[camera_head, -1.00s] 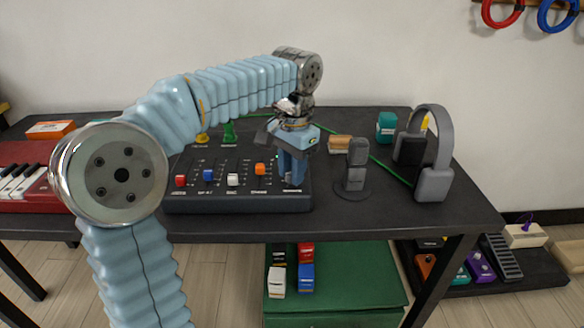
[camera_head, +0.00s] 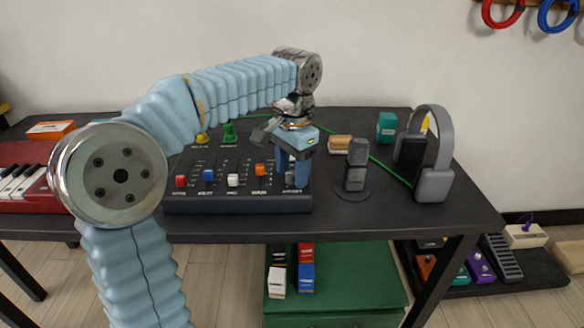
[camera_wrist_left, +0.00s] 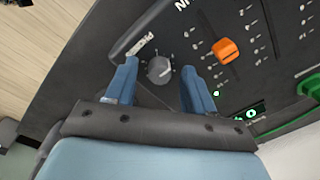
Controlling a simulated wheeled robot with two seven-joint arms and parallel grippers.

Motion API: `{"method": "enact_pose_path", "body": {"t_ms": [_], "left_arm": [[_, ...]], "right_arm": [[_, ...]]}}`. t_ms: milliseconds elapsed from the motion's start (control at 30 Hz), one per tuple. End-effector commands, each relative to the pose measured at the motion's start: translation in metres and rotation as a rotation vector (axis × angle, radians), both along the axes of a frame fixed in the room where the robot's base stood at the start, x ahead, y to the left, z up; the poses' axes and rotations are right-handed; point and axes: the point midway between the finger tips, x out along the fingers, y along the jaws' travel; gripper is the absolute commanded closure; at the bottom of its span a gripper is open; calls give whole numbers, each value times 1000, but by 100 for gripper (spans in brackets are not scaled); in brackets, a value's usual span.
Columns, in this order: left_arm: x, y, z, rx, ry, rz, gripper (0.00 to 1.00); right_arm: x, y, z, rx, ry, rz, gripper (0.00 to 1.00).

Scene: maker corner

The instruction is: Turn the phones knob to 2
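The mixer (camera_head: 240,205) is a dark panel on the table with colored sliders and a grey round knob (camera_head: 291,178) at its right end, taken to be the phones knob. In the left wrist view the knob (camera_wrist_left: 159,70) has a pale mark on its top, and scale marks surround it. My left gripper (camera_head: 293,182) comes down over the knob from above. Its two blue fingers are open, one on each side of the knob with gaps between, as the left wrist view (camera_wrist_left: 160,72) shows. My right gripper is not in view.
An orange slider cap (camera_wrist_left: 226,50) sits close beside one finger. A dark microphone (camera_head: 356,165) stands just right of the mixer, with headphones (camera_head: 435,183) farther right. A green cable (camera_head: 392,173) runs behind the microphone. A red keyboard (camera_head: 20,200) is at the left.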

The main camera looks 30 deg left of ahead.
Motion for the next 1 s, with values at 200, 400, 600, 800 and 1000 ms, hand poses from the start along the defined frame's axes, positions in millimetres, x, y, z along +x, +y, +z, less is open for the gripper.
{"method": "enact_pose_path", "body": {"t_ms": [200, 400, 600, 800, 1000], "left_arm": [[0, 0, 0, 0, 2, 0, 47], [1, -1, 21, -1, -2, -1, 47], [0, -4, 71, -1, -4, -1, 47], [-1, -5, 114, -2, -2, -1, 47], [-1, -5, 133, -1, 1, 0, 47]], "right_arm": [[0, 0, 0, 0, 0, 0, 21], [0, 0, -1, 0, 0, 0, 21], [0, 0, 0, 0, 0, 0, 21], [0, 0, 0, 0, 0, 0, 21], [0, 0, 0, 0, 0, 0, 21]]}}
